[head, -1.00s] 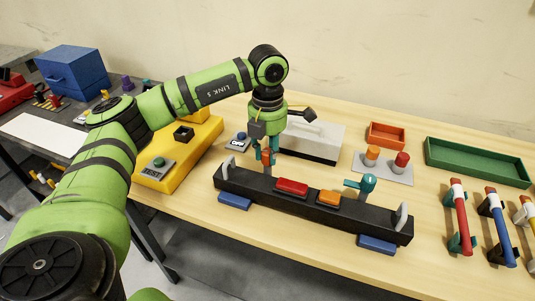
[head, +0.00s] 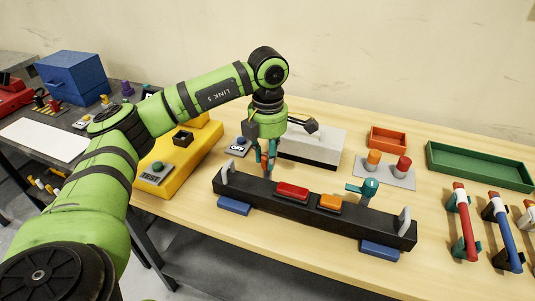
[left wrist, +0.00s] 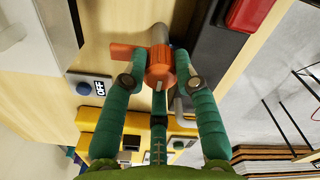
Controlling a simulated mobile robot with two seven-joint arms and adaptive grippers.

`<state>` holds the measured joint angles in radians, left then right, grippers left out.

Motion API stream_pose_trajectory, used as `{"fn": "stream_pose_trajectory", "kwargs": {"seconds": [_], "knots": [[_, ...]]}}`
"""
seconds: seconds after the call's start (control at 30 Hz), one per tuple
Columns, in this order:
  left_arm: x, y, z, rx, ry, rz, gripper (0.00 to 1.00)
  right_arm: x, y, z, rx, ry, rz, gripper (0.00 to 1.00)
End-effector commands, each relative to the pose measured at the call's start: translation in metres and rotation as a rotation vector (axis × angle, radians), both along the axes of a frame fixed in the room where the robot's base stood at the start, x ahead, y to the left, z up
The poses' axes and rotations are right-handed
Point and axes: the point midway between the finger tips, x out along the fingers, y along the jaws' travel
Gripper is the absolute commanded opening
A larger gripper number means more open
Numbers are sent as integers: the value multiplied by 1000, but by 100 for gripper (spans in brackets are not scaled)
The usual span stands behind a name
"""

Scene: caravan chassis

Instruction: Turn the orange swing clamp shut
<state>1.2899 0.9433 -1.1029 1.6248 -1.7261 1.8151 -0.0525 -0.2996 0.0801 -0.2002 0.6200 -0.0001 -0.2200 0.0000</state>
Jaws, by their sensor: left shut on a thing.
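The orange swing clamp (left wrist: 160,68) stands on a grey post, its short arm (left wrist: 122,52) pointing left in the left wrist view. My left gripper (left wrist: 158,78) is shut on its round orange hub, with teal fingers on both sides. In the head view the left gripper (head: 268,160) points down behind the left part of the black chassis beam (head: 260,193). There its fingers mostly hide the clamp, and only a little orange shows. My right gripper is not in view.
A teal swing clamp (head: 369,187) stands behind the beam's right part. Red (head: 292,191) and orange (head: 330,203) blocks sit on the beam. A grey-white block (head: 315,145) lies behind the gripper, and a yellow stand (head: 178,160) is to its left.

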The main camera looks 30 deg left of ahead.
Motion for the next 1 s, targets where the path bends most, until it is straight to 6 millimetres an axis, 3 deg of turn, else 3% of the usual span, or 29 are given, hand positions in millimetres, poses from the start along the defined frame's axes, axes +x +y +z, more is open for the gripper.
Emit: {"fn": "stream_pose_trajectory", "kwargs": {"seconds": [0.07,0.1,0.17,0.57,0.77,1.0], "knots": [[1,-1,1,-2,-5,0,0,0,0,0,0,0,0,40],[1,-1,1,-2,-5,0,34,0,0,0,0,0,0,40],[1,-1,1,-2,-4,0,53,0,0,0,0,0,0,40],[1,-1,5,-1,-3,1,53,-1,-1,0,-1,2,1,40],[2,-1,36,-3,-7,0,53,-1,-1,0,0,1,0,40],[1,-1,91,-1,-7,0,53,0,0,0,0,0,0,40]]}}
